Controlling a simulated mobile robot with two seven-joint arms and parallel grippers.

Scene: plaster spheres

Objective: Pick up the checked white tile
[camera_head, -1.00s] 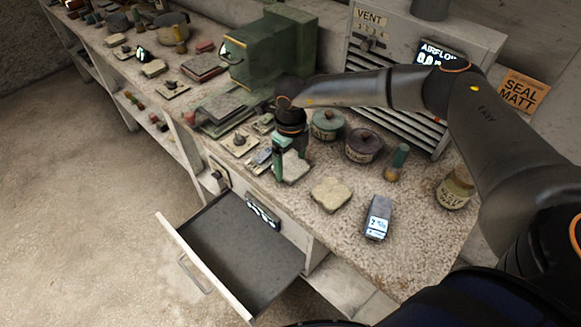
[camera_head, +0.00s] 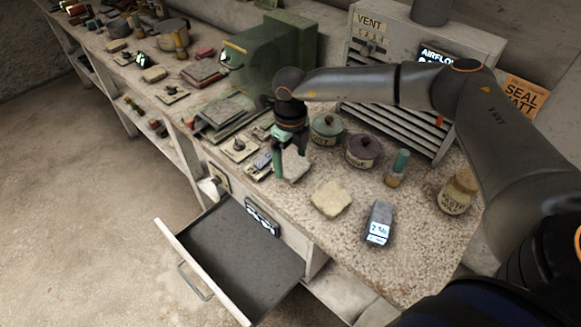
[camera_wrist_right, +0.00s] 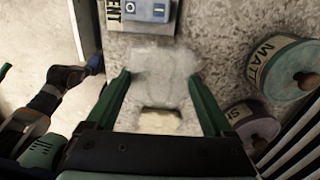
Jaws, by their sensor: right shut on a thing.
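A pale white-grey tile (camera_head: 294,166) with uneven edges is between the green fingers of my right gripper (camera_head: 291,158) near the front of the bench. In the right wrist view the tile (camera_wrist_right: 165,72) spans the gap between the fingertips (camera_wrist_right: 163,82), and the gripper is shut on it. It is blurred there, so a check pattern cannot be made out. Whether it is clear of the bench I cannot tell. A second, cream tile (camera_head: 330,199) lies flat on the bench to the right.
An open, empty-looking drawer (camera_head: 235,255) sticks out in front of the bench. Lidded pots (camera_head: 327,131) and (camera_head: 363,151) stand close behind the gripper. A small meter (camera_head: 379,222), a green-topped tool (camera_head: 398,168) and a jar (camera_head: 457,192) stand to the right.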

